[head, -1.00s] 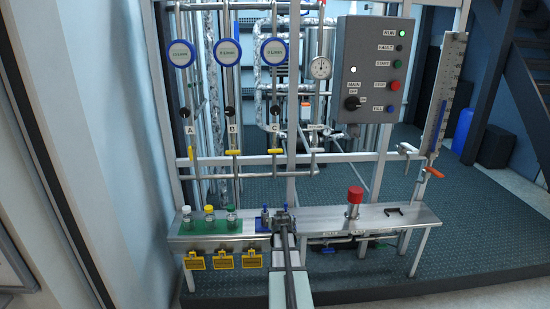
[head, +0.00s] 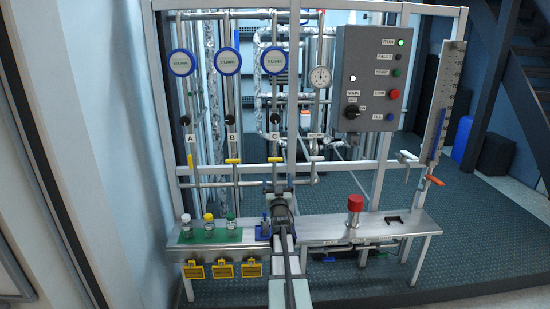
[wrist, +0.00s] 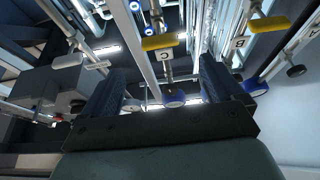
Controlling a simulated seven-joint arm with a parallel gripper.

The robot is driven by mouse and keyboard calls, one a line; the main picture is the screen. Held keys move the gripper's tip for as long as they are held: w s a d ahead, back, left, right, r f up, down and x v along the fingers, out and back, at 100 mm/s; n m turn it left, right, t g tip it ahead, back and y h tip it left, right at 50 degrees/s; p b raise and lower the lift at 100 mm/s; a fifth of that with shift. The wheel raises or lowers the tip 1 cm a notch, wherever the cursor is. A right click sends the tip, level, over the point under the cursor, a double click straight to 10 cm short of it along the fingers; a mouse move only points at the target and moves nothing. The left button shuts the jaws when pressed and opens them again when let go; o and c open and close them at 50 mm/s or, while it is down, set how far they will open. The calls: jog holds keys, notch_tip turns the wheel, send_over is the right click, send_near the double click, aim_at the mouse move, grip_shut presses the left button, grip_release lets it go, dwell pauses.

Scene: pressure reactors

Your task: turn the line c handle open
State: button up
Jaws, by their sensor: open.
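The line C handle (head: 275,160) is a yellow bar lying crosswise on its pipe, below the C label (head: 275,138). My gripper (head: 279,186) is just below it in the head view, above the bench, and apart from it. In the wrist view the yellow C handle (wrist: 163,41) lies crosswise above and beyond the gap between the fingers. My gripper (wrist: 165,90) is open, its two dark fingers wide apart with nothing held between them. My arm and gripper hide part of the pipe below line C.
The yellow B handle (head: 233,160) is crosswise to the left, and the A handle (head: 190,162) runs along its pipe. The bench (head: 320,230) carries sample bottles on a green rack (head: 200,235) and a red-capped cylinder (head: 355,203). A control box (head: 372,78) hangs at right.

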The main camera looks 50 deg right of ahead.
aim_at(275, 157)
jog(key=x, duration=1.3)
jog(key=shift+w+d, duration=0.1)
jog(key=c, duration=1)
jog(key=shift+n, duration=0.3)
jog(key=n+t+y, duration=0.1)
jog(key=n, duration=0.2)
jog(key=n+t+y, duration=0.1)
jog(key=n+y, duration=0.1)
jog(key=n, duration=0.1)
jog(key=shift+f, duration=0.1)
jog(key=n+y, duration=0.1)
jog(key=n, duration=0.3)
jog(key=n+y, duration=0.2)
jog(key=n, duration=0.1)
jog(key=shift+w+a+f+n+t+y, duration=0.1)
jog(key=shift+w+a+n+t+y, duration=0.1)
jog(key=shift+a+n+t+y, duration=0.15)
jog(key=shift+d+n, duration=0.1)
jog(key=shift+n, duration=0.15)
